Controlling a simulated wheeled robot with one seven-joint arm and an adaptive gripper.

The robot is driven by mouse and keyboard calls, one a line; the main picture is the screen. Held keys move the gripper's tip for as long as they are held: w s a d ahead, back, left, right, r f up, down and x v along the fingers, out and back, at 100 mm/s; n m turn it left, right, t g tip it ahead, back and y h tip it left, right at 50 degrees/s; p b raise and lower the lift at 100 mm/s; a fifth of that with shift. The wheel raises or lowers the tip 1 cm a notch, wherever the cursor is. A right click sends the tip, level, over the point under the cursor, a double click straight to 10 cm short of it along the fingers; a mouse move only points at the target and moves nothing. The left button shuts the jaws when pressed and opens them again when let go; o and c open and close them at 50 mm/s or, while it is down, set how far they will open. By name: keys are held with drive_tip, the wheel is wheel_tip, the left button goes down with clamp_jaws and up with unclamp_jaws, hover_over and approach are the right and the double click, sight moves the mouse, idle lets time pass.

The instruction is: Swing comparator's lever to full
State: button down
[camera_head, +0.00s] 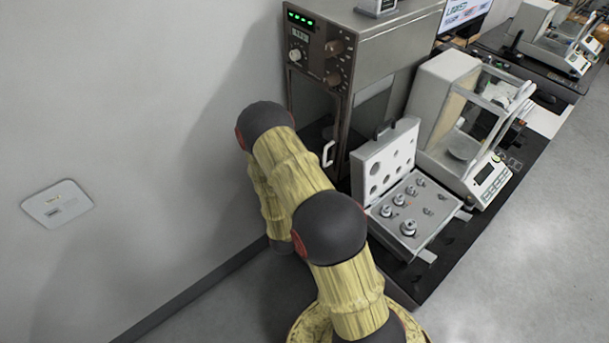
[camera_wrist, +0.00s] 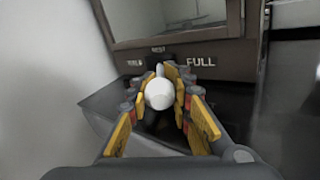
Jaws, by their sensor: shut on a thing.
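The comparator (camera_head: 385,45) is a tall grey cabinet with a brown control panel and green lights, against the wall in the head view. In the wrist view its lower front edge (camera_wrist: 185,52) carries a FULL label (camera_wrist: 200,62) on the right, a middle label that seems to read REST, and a left label too blurred to read. The lever's white ball knob (camera_wrist: 159,94) sits below the middle label, with its short stem (camera_wrist: 160,70) pointing toward that label. My gripper (camera_wrist: 155,82) is closed around the knob. In the head view my arm hides gripper and lever.
An open weight case (camera_head: 428,243) with several metal weights stands right of the comparator on the dark bench. A glass-sided balance (camera_head: 445,85) stands beyond it. A white door handle (camera_head: 328,153) is on the comparator's front. The wall is close on the left.

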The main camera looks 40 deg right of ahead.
idle(0.3)
drive_tip(key=c, duration=1.6)
unclamp_jaws()
drive_tip(key=shift+c, duration=0.2)
drive_tip(key=shift+o, duration=0.3)
drive_tip(key=shift+s, duration=0.1)
drive_tip(key=v, duration=1.2)
